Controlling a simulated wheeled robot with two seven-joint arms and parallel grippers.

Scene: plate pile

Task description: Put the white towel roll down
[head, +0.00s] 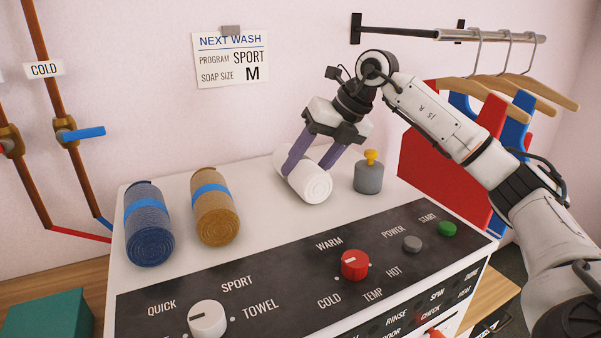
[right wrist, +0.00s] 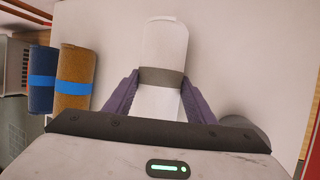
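The white towel roll (head: 309,184) is on or just above the back of the white machine top (head: 262,235), lying on its side with its spiral end toward the front. My right gripper (head: 312,163) reaches down over it with one purple finger on each side. In the right wrist view the roll (right wrist: 163,48), with a grey band, sits between the fingertips (right wrist: 161,80), which press against its sides. I cannot tell for sure whether its underside touches the top. My left gripper is not in view.
A blue roll (head: 149,232) and a tan roll (head: 215,218), both with blue bands, lie to the left. A grey cylinder with a yellow knob (head: 368,177) stands close on the right. Free room lies between the tan and white rolls. Hangers with clothes (head: 500,90) hang at right.

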